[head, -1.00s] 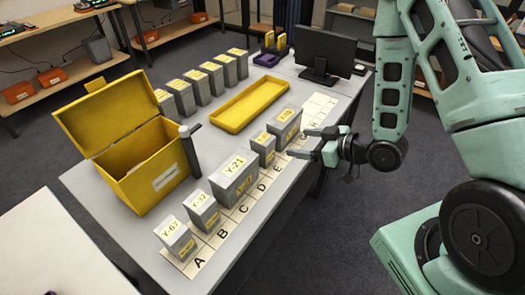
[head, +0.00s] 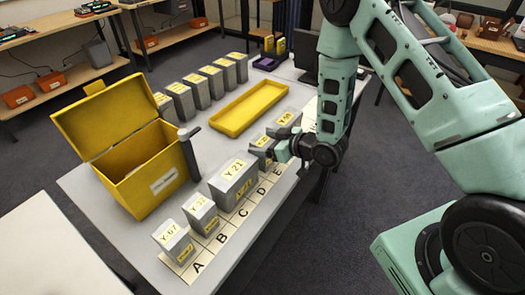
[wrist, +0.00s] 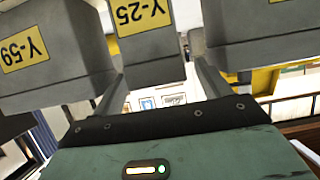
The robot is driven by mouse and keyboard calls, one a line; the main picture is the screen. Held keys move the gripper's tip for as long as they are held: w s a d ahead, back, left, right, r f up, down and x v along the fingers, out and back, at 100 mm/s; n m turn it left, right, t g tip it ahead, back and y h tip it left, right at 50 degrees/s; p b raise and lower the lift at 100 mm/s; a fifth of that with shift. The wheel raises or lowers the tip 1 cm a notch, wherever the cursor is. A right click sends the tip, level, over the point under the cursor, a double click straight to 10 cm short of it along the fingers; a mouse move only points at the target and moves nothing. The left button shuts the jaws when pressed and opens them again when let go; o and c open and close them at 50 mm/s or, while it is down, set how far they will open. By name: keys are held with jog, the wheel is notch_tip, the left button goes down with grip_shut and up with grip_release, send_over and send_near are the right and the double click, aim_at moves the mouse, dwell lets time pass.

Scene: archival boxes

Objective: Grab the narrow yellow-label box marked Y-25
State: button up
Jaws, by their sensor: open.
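The narrow grey box with the yellow label Y-25 shows at the top middle of the wrist view (wrist: 152,50). In the head view the narrow box (head: 260,146) stands in the front row, just beyond the wide Y-21 box (head: 234,178). My gripper (head: 285,151) is at the front of the row, close to it. In the wrist view the open fingers (wrist: 158,76) point toward the narrow box, one to each side of it. I cannot tell whether they touch it. The grey Y-59 box (wrist: 55,60) is beside it.
Another grey box (wrist: 255,40) is close on the right in the wrist view. Boxes Y-72 (head: 200,213) and Y-67 (head: 173,241) stand nearer on the lettered strip. A yellow tray (head: 250,108) and an open yellow box (head: 150,175) are behind the row.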

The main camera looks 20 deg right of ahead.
jog(key=shift+x, duration=1.5)
jog(key=c, duration=1.2)
jog(key=shift+r, duration=0.1)
